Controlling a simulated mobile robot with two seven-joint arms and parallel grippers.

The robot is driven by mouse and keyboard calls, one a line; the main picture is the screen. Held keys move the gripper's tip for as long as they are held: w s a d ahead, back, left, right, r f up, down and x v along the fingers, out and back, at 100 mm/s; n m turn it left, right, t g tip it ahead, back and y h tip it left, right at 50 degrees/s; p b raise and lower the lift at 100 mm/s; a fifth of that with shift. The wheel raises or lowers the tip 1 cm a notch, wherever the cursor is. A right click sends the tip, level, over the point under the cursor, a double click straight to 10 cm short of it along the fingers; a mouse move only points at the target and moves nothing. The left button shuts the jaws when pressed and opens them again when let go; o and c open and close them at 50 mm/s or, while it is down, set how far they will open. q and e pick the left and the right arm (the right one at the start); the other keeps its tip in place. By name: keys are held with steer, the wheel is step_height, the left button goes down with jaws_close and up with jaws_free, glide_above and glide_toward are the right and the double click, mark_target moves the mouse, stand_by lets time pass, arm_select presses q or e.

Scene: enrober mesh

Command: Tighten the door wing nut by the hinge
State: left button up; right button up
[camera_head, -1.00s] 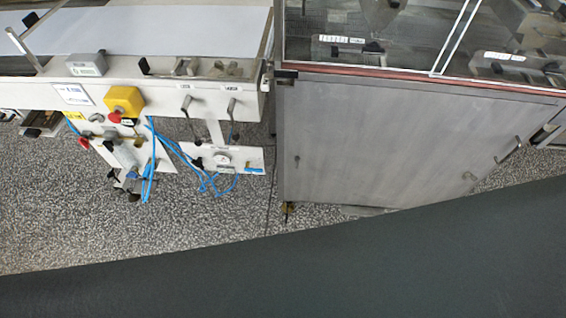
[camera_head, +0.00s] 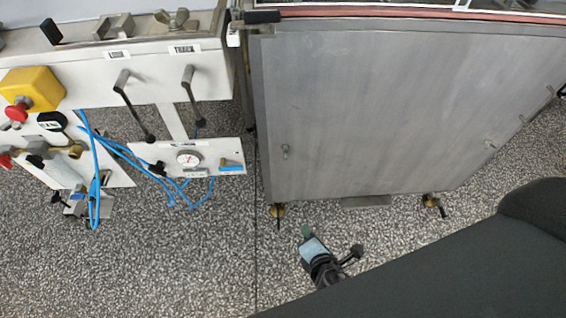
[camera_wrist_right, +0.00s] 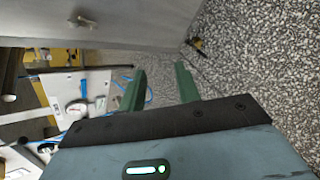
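The grey metal door (camera_head: 400,110) fills the upper right of the head view. A small wing-nut-like fitting (camera_head: 285,150) sits near its left edge; it also shows in the right wrist view (camera_wrist_right: 82,20). Another small fitting (camera_head: 490,143) is near the door's right side. I cannot tell for sure which lies by the hinge. My right gripper (camera_head: 306,231) is below the door's lower edge, apart from the fitting. In the right wrist view its green fingers (camera_wrist_right: 159,84) stand apart with nothing between them. My left gripper is not in view.
Left of the door is a machine frame with a yellow emergency-stop box (camera_head: 36,86), hanging levers (camera_head: 188,82), a pressure gauge (camera_head: 188,159) and loose blue hoses (camera_head: 98,175). Brass feet (camera_head: 277,210) stand under the door. The speckled floor (camera_head: 190,260) in front is clear.

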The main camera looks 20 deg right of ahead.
steer(key=w+n+t+h+b, duration=0.25)
steer(key=w+n+b, duration=0.2)
steer(key=w, duration=0.35)
steer(key=n+t+b, duration=0.4)
steer(key=n, duration=0.2)
glide_toward(286, 153)
steer(key=w, duration=0.1)
steer(key=shift+h, duration=0.35)
steer(key=shift+b+x, duration=0.95)
steer(key=shift+x, duration=3.2)
steer(key=shift+f, duration=0.1)
jaws_close()
